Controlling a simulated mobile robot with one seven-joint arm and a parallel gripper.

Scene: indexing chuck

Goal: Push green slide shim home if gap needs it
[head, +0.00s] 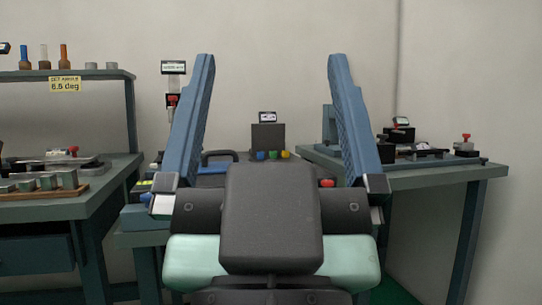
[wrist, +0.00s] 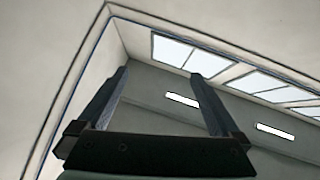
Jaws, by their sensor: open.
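My gripper (head: 270,125) is raised in the middle of the head view, with its two blue fingers wide apart and nothing between them. The wrist view also shows the gripper (wrist: 160,85) open, pointing up at the ceiling and windows. Behind it, on the middle bench, stands a dark box (head: 268,137) with a small display on top. Blue, green and yellow knobs sit at its foot, with the green knob (head: 273,155) in the middle. I cannot make out a green slide shim or its gap. My gripper hides much of the middle bench.
A left bench (head: 95,200) carries a rack of metal blocks (head: 45,182) and a shelf with a "6.5 deg" sign (head: 65,84). A right bench (head: 430,180) holds fixtures with red knobs (head: 466,137). Floor shows between the benches.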

